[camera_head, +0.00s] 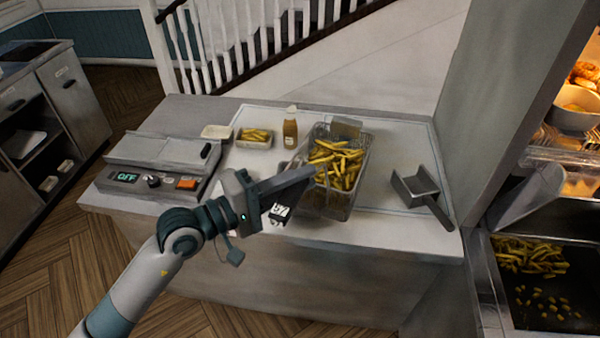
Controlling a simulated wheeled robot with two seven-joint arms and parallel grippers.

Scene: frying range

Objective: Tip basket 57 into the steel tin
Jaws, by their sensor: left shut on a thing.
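A wire basket (348,205), full of golden fries (340,165), is upright on or just above the steel counter; I cannot tell whether its base touches. A white tag (280,211) with dark digits, perhaps 57, shows near its handle end. My left gripper (258,193) comes in from the left at the basket's near-left side and is shut on the basket's handle, which its jaws mostly hide. I cannot clearly make out a separate steel tin; a grey plate-like piece (346,128) shows at the basket's back rim. My right gripper is not in view.
A fryer control unit (150,182) reading OFF is at left. Behind are a small tray of fries (253,138), a white dish (216,131) and a sauce bottle (290,130). A steel scoop (415,184) lies right. A dark fries bin (545,295) is at lower right.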

